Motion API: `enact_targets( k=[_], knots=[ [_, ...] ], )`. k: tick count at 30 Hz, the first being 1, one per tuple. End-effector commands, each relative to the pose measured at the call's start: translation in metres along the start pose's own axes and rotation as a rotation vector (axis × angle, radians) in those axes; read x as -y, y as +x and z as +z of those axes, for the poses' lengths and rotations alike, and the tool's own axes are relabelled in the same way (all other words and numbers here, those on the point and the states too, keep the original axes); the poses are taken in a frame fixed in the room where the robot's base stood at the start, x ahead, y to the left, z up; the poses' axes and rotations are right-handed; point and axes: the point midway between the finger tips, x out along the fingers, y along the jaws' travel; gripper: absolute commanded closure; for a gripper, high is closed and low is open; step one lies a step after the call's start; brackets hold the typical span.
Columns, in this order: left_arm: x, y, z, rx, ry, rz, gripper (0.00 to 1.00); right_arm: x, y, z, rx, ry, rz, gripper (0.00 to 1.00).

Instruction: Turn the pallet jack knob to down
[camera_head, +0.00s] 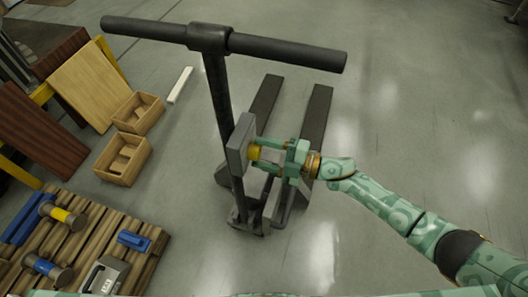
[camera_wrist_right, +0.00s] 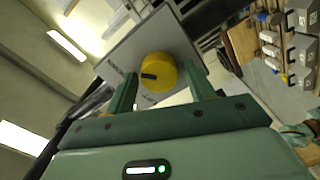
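The pallet jack (camera_head: 215,85) stands upright on the floor, with a black T-handle and two forks behind. A grey plate (camera_head: 238,146) on its shaft carries a yellow round knob (camera_head: 254,152). In the right wrist view the knob (camera_wrist_right: 160,82) has a dark mark pointing left in the picture; the small lettering on the plate (camera_wrist_right: 122,66) is unreadable. My right gripper (camera_head: 262,155) is at the knob, its two fingers apart on either side of it. Whether they touch the knob I cannot tell. My left gripper is not in view.
A wooden pallet (camera_head: 75,245) with hammers, a blue item and a grey box lies at lower left. Wooden crates (camera_head: 122,160) and leaning boards (camera_head: 90,85) stand at the left. The floor to the right is clear.

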Motion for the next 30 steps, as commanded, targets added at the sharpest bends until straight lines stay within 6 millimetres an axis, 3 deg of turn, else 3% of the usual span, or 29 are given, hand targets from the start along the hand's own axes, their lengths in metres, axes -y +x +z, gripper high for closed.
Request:
enact_targets(
  k=[9,13,17,24,30],
  knots=[
    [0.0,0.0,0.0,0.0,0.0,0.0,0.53,-0.001,-0.001,0.0,-0.001,-0.002,0.001,0.37],
    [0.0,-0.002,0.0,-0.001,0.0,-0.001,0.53,0.0,-0.011,0.0,0.0,-0.001,0.0,0.37],
    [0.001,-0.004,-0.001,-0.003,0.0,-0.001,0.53,0.0,-0.039,0.0,0.002,-0.002,-0.002,0.37],
    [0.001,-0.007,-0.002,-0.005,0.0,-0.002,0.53,0.0,-0.106,0.0,0.002,-0.001,-0.003,0.37],
    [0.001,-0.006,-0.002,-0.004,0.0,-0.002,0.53,0.001,-0.146,0.0,0.001,0.0,-0.002,0.37]
  ],
)
